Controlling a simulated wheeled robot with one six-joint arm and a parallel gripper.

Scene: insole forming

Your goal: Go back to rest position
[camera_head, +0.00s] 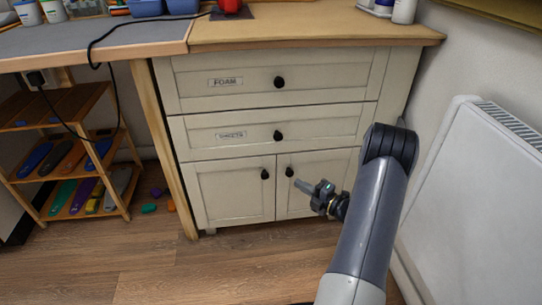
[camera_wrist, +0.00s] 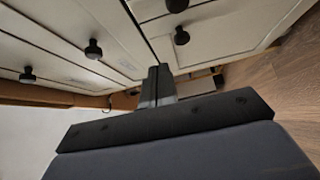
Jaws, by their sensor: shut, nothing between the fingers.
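My gripper (camera_head: 303,186) is at the end of my arm, in front of the white cabinet (camera_head: 221,205) in the head view. It points left, near the round black knob of the right lower door (camera_head: 320,175). I cannot tell its exact distance from the door. In the wrist view the two fingers of my gripper (camera_wrist: 157,72) are together with nothing between them. The upper drawer labelled FOAM (camera_head: 330,82) and the drawer below it (camera_head: 330,127) look shut. Both lower doors look shut. My forearm hides part of the cabinet's right side.
A white radiator (camera_head: 470,200) stands on the right, close to my arm. A wooden shelf (camera_head: 62,115) with several coloured insoles stands on the left. Small coloured pieces (camera_head: 150,208) lie on the floor beside it. A black cable (camera_head: 98,45) hangs over the worktop edge. The wooden floor in front is clear.

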